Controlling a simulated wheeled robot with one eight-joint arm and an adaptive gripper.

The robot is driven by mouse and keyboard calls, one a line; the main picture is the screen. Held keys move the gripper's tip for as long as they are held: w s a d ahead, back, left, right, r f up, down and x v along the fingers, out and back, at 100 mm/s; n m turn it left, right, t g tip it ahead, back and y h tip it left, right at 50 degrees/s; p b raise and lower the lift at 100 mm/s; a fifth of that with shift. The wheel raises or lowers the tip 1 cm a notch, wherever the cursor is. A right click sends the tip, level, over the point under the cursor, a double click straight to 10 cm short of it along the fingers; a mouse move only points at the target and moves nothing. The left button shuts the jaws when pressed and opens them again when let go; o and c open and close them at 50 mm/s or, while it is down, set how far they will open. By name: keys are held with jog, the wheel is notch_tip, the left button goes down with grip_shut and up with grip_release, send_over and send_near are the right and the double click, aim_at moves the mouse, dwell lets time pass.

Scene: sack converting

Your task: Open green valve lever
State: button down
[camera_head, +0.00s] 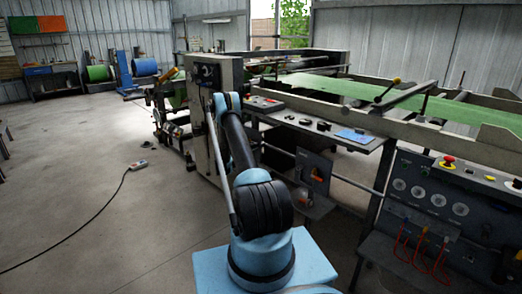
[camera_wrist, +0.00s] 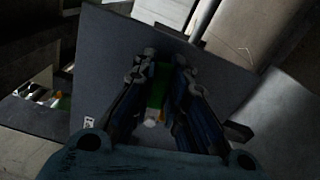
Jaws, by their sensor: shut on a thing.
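My gripper (camera_wrist: 166,66) shows in the wrist view with its two fingers close together in front of a dark grey panel. A green strip, which looks like the green valve lever (camera_wrist: 156,94), shows in the narrow gap between the fingers. My gripper is shut on it. The fingers hide most of the lever, so its angle cannot be told.
A grey machine cabinet (camera_head: 215,75) stands beyond my arm. A work table (camera_head: 365,148) and a control panel with a red button (camera_head: 448,162) are at the right. A cable with a small box (camera_head: 138,165) lies on the otherwise open floor at the left.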

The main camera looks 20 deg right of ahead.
jog(key=shift+a+r+n, duration=0.1)
jog(key=shift+r+n, duration=0.05)
jog(key=shift+n, duration=0.35)
jog(key=c, duration=1.6)
grip_release()
jog(key=shift+o, duration=0.2)
jog(key=shift+a, duration=0.1)
jog(key=v, duration=1.1)
jog(key=shift+s+a, duration=0.2)
jog(key=shift+a, duration=0.15)
